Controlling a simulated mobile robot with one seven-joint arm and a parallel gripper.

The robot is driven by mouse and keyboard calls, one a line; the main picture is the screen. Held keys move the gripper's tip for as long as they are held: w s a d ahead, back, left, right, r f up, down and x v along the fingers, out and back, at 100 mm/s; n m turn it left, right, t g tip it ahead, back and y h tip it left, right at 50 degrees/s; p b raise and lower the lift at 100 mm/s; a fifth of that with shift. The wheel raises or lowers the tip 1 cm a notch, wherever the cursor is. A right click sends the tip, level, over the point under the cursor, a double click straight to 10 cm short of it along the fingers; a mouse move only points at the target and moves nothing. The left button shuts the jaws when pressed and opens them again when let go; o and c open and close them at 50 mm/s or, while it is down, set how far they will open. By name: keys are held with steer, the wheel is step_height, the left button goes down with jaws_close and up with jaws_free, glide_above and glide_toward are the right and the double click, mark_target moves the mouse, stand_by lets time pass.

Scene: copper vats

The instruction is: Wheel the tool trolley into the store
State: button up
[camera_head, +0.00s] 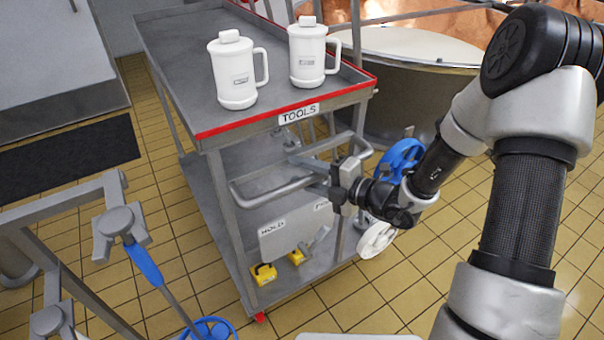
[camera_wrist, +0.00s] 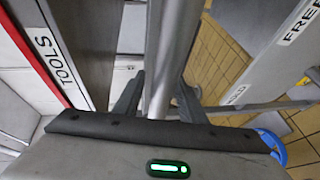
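The tool trolley is a grey metal cart with a red-edged top (camera_head: 187,52), a label reading TOOLS (camera_head: 299,113) and a lower shelf. Its tubular push handle (camera_head: 275,192) sticks out on the near side. My gripper (camera_head: 318,178) is at the right part of this handle. In the wrist view, the handle bar (camera_wrist: 172,50) runs between the two fingers of my gripper (camera_wrist: 161,85), close to both. I cannot tell whether they press on it. The store is not clearly identifiable in either view.
Two white lidded mugs (camera_head: 233,75) (camera_head: 308,55) stand on the trolley top. Yellow items (camera_head: 264,273) sit on the lower shelf. A large metal vat (camera_head: 410,85) stands behind at right. A grey rail frame (camera_head: 60,215) with a blue-handled tool (camera_head: 143,264) is at left. A dark mat (camera_head: 70,158) lies beyond.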

jaws_close()
steer(key=shift+w, duration=0.1)
